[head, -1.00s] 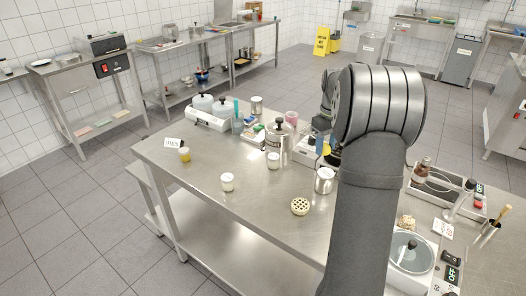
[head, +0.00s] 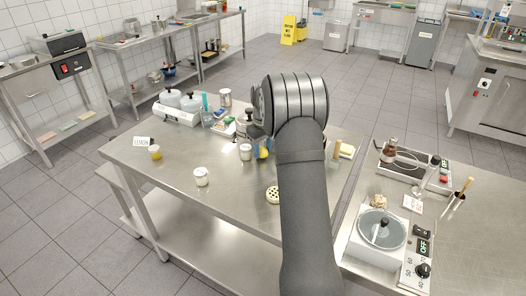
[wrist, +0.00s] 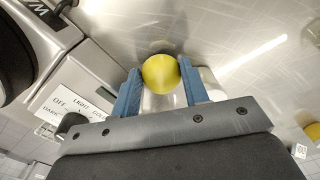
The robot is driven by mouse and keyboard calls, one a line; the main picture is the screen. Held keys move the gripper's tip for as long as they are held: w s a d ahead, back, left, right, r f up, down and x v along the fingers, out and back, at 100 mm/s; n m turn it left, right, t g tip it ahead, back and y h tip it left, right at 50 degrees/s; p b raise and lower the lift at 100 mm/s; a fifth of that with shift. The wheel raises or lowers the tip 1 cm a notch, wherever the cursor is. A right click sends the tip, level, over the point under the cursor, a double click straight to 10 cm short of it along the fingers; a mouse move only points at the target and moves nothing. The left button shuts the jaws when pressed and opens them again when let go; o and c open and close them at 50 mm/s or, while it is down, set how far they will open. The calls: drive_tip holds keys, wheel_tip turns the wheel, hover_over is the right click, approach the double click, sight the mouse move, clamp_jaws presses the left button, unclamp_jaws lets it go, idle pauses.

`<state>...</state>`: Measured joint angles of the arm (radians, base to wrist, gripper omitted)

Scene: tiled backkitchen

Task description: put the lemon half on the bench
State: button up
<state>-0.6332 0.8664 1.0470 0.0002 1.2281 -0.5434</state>
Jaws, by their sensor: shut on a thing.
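The lemon half (wrist: 160,72) is a yellow rounded piece between the blue fingers of my gripper (wrist: 160,86) in the wrist view. The gripper is shut on it. In the head view a bit of yellow, the lemon half (head: 264,153), shows beside a blue finger of my gripper (head: 259,150), and my arm hides most of the gripper. The bench (head: 225,215) is a steel table with a shiny top. The gripper is over its back right part. I cannot tell exactly how high the lemon half is above the top.
The front left top is clear.

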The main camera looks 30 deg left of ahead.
sight(263, 148)
drive_tip(key=shift+f, duration=0.6)
drive_tip(key=shift+f, duration=0.1)
drive_tip(key=o, duration=0.7)
wheel_tip(263, 148, up, 12)
drive_tip(key=shift+f, duration=0.25)
drive_tip(key=o, duration=0.4)
drive_tip(key=shift+r, duration=0.4)
drive_tip(key=shift+c, duration=0.2)
